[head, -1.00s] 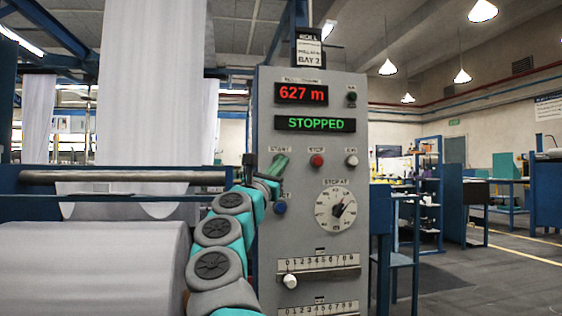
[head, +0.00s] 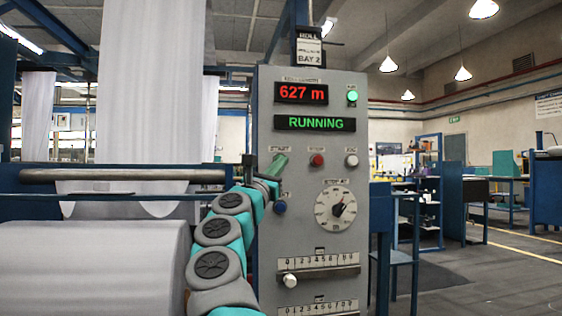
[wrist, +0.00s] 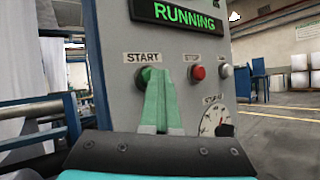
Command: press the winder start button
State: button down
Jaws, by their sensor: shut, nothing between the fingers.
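The grey winder control panel (head: 345,245) faces me, with a display (head: 315,123) reading RUNNING in green; the display also shows in the wrist view (wrist: 178,14). My gripper (wrist: 155,76) is shut and empty, its green fingertips at the button under the START label (wrist: 143,57). The start button (wrist: 142,74) is mostly hidden behind the fingertips, which appear to touch it. In the head view my gripper (head: 279,163) is at the panel's left side, covering that button. A round lamp (head: 352,96) at the panel's top right glows green.
The red stop button (head: 317,160) is close on the right of my gripper, with a white button (head: 351,160) beyond. A blue button (head: 280,207) and a dial (head: 335,209) lie below. A large white roll (head: 95,270) fills the lower left.

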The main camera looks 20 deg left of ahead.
jog(key=shift+s+d+f, duration=0.1)
jog(key=shift+s+d+b, duration=0.35)
jog(key=shift+s+b, duration=0.25)
jog(key=shift+b, duration=0.65)
jog(key=shift+s+d, duration=0.1)
jog(key=s+b, duration=0.1)
jog(key=s+d+b, duration=0.1)
jog(key=b, duration=0.1)
jog(key=s+d+b, duration=0.1)
jog(key=s+b, duration=0.1)
jog(key=shift+d, duration=0.25)
